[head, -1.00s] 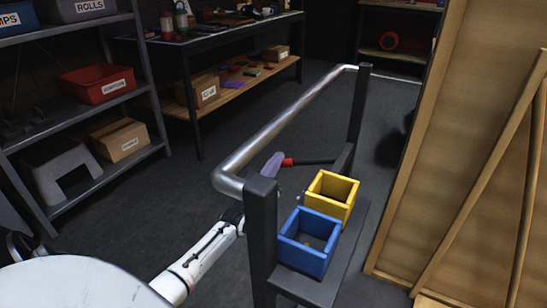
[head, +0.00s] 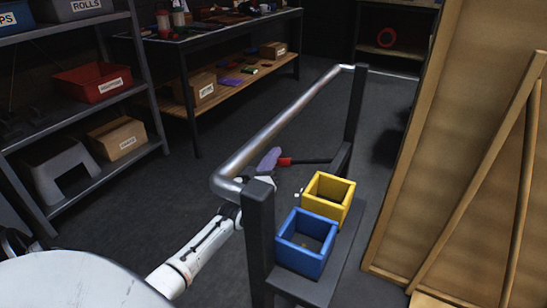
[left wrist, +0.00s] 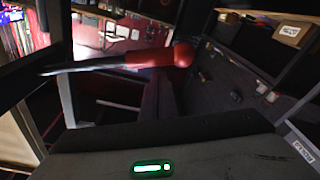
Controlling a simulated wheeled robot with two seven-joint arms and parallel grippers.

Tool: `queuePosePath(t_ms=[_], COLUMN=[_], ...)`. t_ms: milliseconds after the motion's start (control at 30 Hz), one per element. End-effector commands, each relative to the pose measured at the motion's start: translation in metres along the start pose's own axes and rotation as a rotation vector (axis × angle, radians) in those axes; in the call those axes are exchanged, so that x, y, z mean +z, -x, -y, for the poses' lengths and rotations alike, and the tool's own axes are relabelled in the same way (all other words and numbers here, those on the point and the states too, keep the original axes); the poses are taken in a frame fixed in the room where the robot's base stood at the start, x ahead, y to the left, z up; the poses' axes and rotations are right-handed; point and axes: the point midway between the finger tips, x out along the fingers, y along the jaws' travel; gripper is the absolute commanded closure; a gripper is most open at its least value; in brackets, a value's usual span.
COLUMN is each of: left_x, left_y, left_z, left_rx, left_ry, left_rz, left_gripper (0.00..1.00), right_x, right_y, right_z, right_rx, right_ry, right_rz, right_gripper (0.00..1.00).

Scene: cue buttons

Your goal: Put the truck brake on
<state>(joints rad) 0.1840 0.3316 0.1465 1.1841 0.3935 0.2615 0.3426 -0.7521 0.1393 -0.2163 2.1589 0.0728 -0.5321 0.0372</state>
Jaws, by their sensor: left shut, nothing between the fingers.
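The truck has a bent metal push bar (head: 285,122) and dark upright posts (head: 260,235). Its brake lever is a dark rod with a red grip (head: 285,161), sticking out roughly level below the bar. In the left wrist view the red grip (left wrist: 155,59) with its round knob crosses the upper middle, its dark shaft running left. My left gripper (head: 271,157), with purplish fingers, is shut and empty just left of the red grip. Whether it touches the grip I cannot tell. The post hides part of my left wrist. My right gripper is out of view.
A blue open box (head: 304,262) and a yellow open box (head: 329,205) stand on the truck's deck. A large wooden panel (head: 460,150) rises on the right. Shelves (head: 85,108) stand on the left and a workbench behind. Grey floor is clear left of the bar.

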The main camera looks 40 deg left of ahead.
Motion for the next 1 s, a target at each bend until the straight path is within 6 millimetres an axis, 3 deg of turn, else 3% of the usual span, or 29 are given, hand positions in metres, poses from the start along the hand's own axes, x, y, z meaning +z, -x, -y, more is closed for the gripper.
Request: queuePosePath(t_ms=[33,67,100,300,500,1000], left_x=[-0.023,-0.025,-0.018,-0.02,-0.021,-0.021], left_y=[-0.006,-0.005,0.01,0.056,0.084,0.093], left_z=[-0.005,-0.005,-0.003,-0.003,-0.002,-0.002], left_rx=[0.004,0.004,0.002,0.003,0.004,0.005], left_ry=[-0.001,0.0,0.002,0.001,0.0,0.0], left_rz=[-0.01,-0.009,-0.004,-0.012,-0.017,-0.02], left_gripper=[1.0,1.0,1.0,1.0,1.0,1.0], right_x=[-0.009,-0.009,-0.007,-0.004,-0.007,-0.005], right_y=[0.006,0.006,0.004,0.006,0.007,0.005], right_z=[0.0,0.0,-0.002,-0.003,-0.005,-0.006], right_rx=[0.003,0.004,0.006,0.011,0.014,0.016], right_ry=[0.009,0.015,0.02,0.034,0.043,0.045], right_rz=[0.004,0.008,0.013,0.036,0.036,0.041], right_gripper=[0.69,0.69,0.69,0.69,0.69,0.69])
